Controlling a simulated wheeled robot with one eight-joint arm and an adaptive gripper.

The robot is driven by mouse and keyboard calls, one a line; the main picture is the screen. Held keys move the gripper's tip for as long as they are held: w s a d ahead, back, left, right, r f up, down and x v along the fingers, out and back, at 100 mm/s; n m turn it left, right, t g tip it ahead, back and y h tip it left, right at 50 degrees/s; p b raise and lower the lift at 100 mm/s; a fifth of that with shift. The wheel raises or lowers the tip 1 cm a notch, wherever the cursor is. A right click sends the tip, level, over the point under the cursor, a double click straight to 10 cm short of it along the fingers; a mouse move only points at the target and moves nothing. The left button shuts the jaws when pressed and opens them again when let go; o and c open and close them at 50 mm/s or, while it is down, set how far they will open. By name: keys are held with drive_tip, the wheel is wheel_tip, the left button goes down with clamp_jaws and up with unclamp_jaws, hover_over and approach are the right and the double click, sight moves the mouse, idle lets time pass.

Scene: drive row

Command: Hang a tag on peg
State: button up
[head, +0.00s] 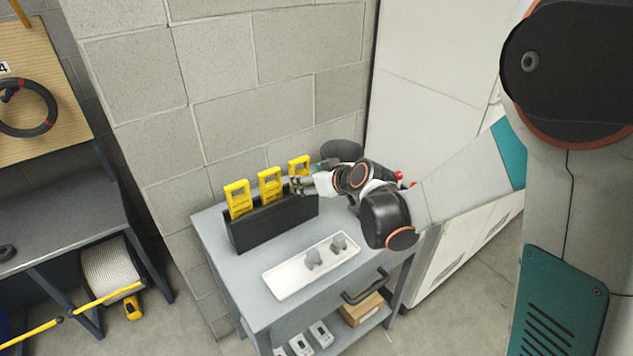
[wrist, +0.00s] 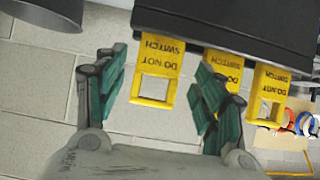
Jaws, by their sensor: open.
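Three yellow tags with square openings and "DO NOT SWITCH" lettering stand in a black holder (head: 275,222) on a grey cart: left (head: 237,199), middle (head: 270,184) and right (head: 299,167). My gripper (head: 303,184) is at the right tag in the head view. In the wrist view my gripper (wrist: 160,75) is open, with one green-padded finger on each side of a tag (wrist: 158,55). No contact with the tag is clear. The other two tags (wrist: 268,85) are partly behind or beyond the right finger. I cannot make out the peg.
A white tray (head: 283,287) with two grey pieces lies on the cart in front of the holder. A dark round bin (head: 342,150) stands behind my wrist. A block wall backs the cart; a white cabinet (head: 425,75) is right. A wooden board with a handwheel (head: 53,105) is left.

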drive_tip(key=shift+b+x, duration=1.15)
drive_tip(key=shift+x, duration=1.65)
drive_tip(key=c, duration=0.9)
drive_tip(key=shift+r, duration=0.1)
drive_tip(key=shift+r+p, duration=1.45)
drive_tip(key=shift+r, duration=0.8)
drive_tip(key=s+d+r+p, duration=0.1)
drive_tip(key=s+d+r, duration=0.1)
drive_tip(key=s+d, duration=0.2)
drive_tip(key=shift+s+d, duration=0.2)
drive_tip(key=shift+s, duration=1.1)
drive_tip(key=shift+d+f, duration=0.1)
